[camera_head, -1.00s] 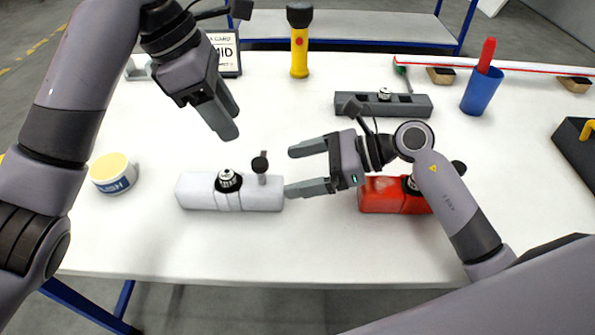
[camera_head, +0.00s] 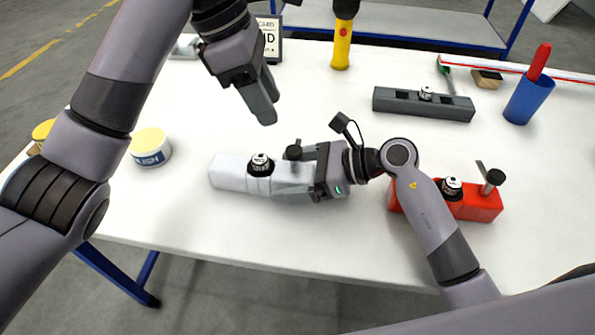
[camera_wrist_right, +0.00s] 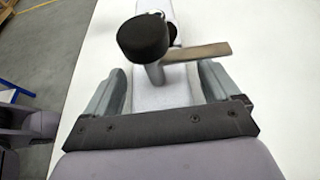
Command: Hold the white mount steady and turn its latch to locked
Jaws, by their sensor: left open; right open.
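The white mount (camera_head: 228,172) lies on the table at centre left, with a black-ringed metal fitting (camera_head: 261,164) on top. Its latch, a black knob (camera_head: 293,152) on a metal post, stands near its right end. In the right wrist view the latch knob (camera_wrist_right: 143,38) has a flat metal lever pointing right. My right gripper (camera_head: 290,172) is open around the mount's right end. In its wrist view the two fingers (camera_wrist_right: 163,85) lie on either side of the white body; contact cannot be told. My left gripper (camera_head: 263,105) hangs above and behind the mount, open and empty.
A tub (camera_head: 150,148), a yellow flashlight (camera_head: 341,48) and a blue cup (camera_head: 527,100) stand around. The table front is clear.

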